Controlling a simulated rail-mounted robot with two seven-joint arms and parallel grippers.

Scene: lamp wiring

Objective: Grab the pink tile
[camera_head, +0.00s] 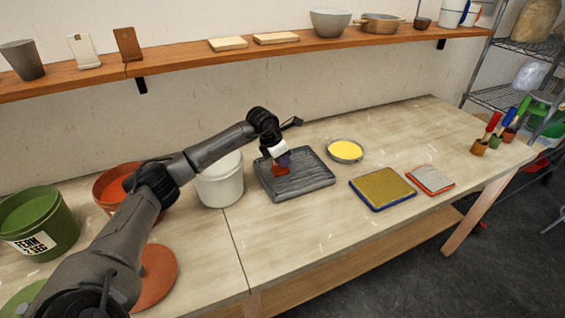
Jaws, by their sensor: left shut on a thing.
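My left arm reaches in from the left, over the dark grey ribbed tray (312,182) in the middle of the bench. My left gripper (281,162) points down at the left part of this tray. It is shut on a small red tile (280,170), the only tile-like piece at its fingertips; its colour looks red rather than clear pink. The gripper hides part of the tile, and I cannot tell whether the tile touches the tray. My right gripper is not in view.
A white bucket (220,183) stands just left of the tray. A dish of yellow (345,150), a yellow-topped blue-edged slab (382,187) and a red-edged grey slab (430,179) lie to the right. Small brush pots (479,147) stand at the right end. The front right bench is clear.

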